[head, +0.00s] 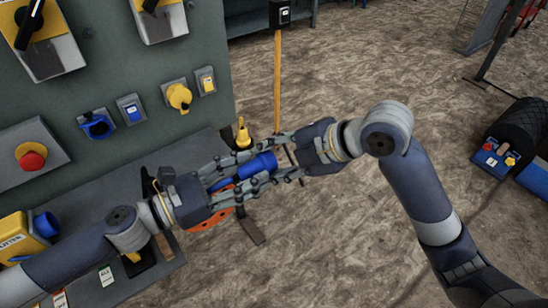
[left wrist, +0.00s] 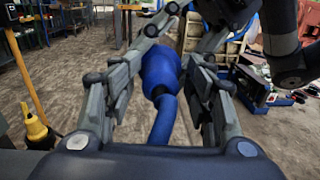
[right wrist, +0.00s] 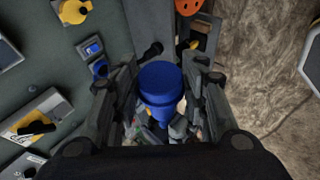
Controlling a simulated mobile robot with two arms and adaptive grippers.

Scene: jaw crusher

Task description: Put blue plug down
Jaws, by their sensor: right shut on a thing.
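The blue plug (head: 258,165) is held in the air between my two grippers, in front of the grey panel. My right gripper (head: 270,162) is shut on the plug from the right. In the right wrist view the plug's round blue end (right wrist: 160,82) lies between the fingers. My left gripper (head: 235,172) reaches in from the left with its fingers spread on both sides of the plug. In the left wrist view the plug (left wrist: 160,72) and its blue cable (left wrist: 163,120) run between these fingers, with gaps at the sides. The exact fingertip contacts are partly hidden.
The panel (head: 120,65) carries a blue socket (head: 97,126), a yellow socket (head: 179,96) and a red button (head: 32,158). A grey shelf (head: 85,195) juts out below, with a yellow-blue unit (head: 18,238). A yellow post (head: 278,85) stands behind the grippers.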

